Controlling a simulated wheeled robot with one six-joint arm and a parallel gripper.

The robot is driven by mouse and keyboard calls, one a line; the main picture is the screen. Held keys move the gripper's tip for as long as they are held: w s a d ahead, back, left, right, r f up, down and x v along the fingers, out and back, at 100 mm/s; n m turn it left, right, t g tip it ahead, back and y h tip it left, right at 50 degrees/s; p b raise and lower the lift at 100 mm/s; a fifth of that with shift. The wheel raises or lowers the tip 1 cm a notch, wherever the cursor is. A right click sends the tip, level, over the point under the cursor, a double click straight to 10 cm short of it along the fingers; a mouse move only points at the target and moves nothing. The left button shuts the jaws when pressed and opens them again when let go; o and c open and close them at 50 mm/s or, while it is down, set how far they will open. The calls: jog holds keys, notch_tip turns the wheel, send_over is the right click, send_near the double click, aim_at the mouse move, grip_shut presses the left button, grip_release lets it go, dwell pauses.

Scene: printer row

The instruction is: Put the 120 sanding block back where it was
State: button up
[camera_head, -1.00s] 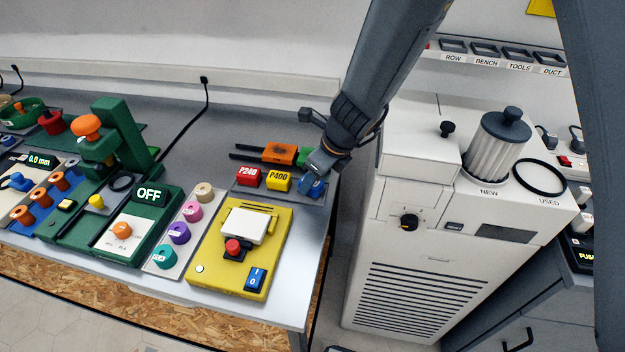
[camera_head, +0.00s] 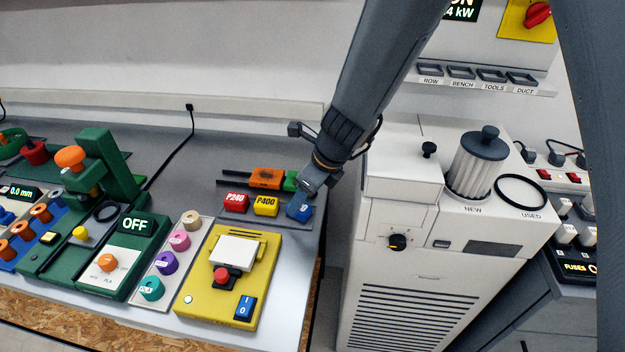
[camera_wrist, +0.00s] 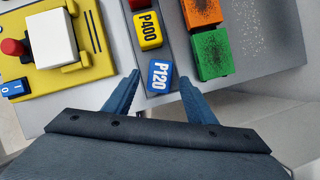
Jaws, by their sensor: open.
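The blue P120 sanding block (camera_head: 299,210) sits at the right end of the grey strip (camera_head: 322,208) that also bears the red P240 block (camera_head: 236,203) and the yellow P400 block (camera_head: 266,206). In the wrist view the P120 block (camera_wrist: 159,76) lies just ahead of my gripper's fingertips, apart from them, beside the yellow P400 block (camera_wrist: 147,30). In the head view my gripper (camera_head: 305,188) is just above and behind the blue block.
An orange block (camera_head: 267,178) and a green block (camera_head: 290,181) stand behind the strip, close to my gripper. A yellow device (camera_head: 210,300) is in front. The bench's right edge is near, with a white machine (camera_head: 400,200) beyond a gap.

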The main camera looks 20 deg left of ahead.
jog(key=v, duration=0.8)
jog(key=shift+d+r+p, duration=0.15)
jog(key=shift+r+p, duration=0.15)
jog(key=shift+r, duration=0.05)
jog(key=shift+s, duration=0.1)
